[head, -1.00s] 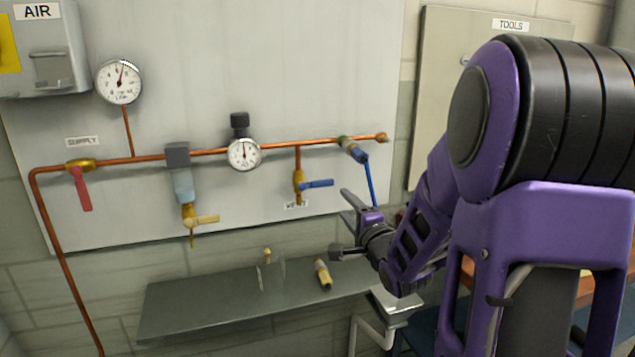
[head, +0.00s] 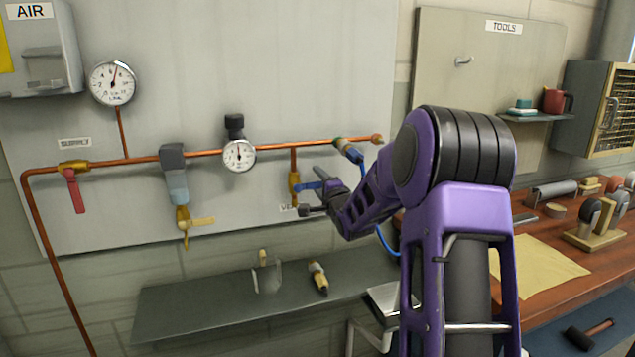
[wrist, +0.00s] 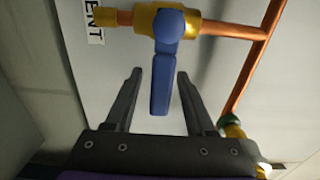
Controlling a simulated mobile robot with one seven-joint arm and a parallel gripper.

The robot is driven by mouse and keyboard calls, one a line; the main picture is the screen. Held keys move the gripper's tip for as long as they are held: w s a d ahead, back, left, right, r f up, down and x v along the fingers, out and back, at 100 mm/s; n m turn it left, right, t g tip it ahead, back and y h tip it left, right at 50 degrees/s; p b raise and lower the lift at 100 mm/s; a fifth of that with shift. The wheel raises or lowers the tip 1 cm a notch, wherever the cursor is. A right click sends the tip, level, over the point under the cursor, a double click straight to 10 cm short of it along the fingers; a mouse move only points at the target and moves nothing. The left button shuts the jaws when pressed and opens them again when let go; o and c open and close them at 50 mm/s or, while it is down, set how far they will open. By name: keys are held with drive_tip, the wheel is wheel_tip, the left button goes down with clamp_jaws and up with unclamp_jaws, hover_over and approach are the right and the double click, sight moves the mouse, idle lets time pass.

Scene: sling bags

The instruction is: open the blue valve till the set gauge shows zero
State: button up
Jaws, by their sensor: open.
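The blue valve is a brass body with a blue lever (head: 309,186), on a short copper drop at the right of the pipe, by a partly hidden label. In the wrist view the lever (wrist: 163,85) lies between the two fingers, with clear space on both sides. My gripper (head: 310,190) is open around the lever and holds nothing; its fingertips (wrist: 159,76) show in the wrist view. The small gauge (head: 239,155) under a black knob has its needle pointing about straight up; its numbers are too small to read.
A larger gauge (head: 113,83) and a red supply lever (head: 74,190) are at the left. A yellow lever (head: 199,221) hangs below the filter. A blue hose joins the pipe's right end. A grey shelf (head: 200,307) runs below; a wooden bench (head: 545,230) stands right.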

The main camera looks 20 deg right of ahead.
drive_tip(key=shift+w, duration=0.35)
clamp_jaws()
idle(1.2)
